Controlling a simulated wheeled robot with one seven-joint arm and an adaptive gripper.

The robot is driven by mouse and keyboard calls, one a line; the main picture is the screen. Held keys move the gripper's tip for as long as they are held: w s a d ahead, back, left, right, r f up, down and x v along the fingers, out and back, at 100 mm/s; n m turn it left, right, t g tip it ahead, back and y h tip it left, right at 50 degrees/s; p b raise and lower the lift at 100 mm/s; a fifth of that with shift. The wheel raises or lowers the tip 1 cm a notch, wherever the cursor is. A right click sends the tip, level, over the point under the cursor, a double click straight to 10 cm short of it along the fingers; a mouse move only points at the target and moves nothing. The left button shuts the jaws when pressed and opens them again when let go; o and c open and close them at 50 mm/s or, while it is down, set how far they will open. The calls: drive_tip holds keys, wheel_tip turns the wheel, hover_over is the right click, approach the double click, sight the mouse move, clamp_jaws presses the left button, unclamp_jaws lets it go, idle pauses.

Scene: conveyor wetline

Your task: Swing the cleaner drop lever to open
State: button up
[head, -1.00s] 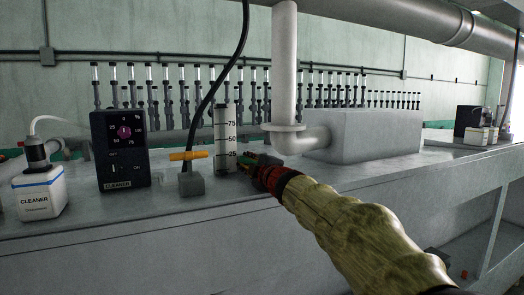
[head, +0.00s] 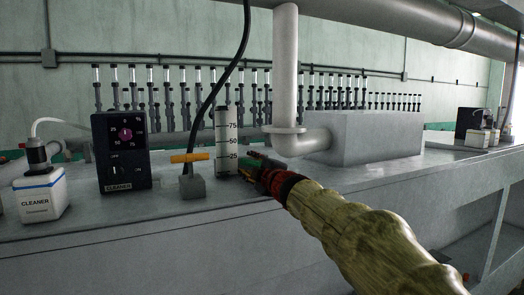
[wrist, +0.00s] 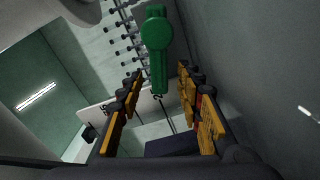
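A green lever with a round hub (wrist: 157,45) shows in the wrist view, its narrow arm running down between the fingertips. No label is visible on it. In the head view an orange lever (head: 190,158) lies level above a small grey block, beside the control box marked CLEANER (head: 121,153). I cannot tell which is the cleaner drop lever. My gripper (head: 257,158) is just right of the graduated cylinder (head: 227,140) and right of the orange lever. Its padded fingers stand apart in the wrist view, on either side of the green lever; I cannot tell whether they touch it.
A white CLEANER bottle (head: 40,196) stands at left. A black hose (head: 222,85) hangs down near the orange lever. A thick grey pipe (head: 285,70) and a large grey block (head: 365,138) are behind and right of my gripper. The counter's front left (head: 130,215) is clear.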

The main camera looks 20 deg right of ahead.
drive_tip(key=shift+s+d, duration=0.1)
drive_tip(key=shift+s, duration=2.7)
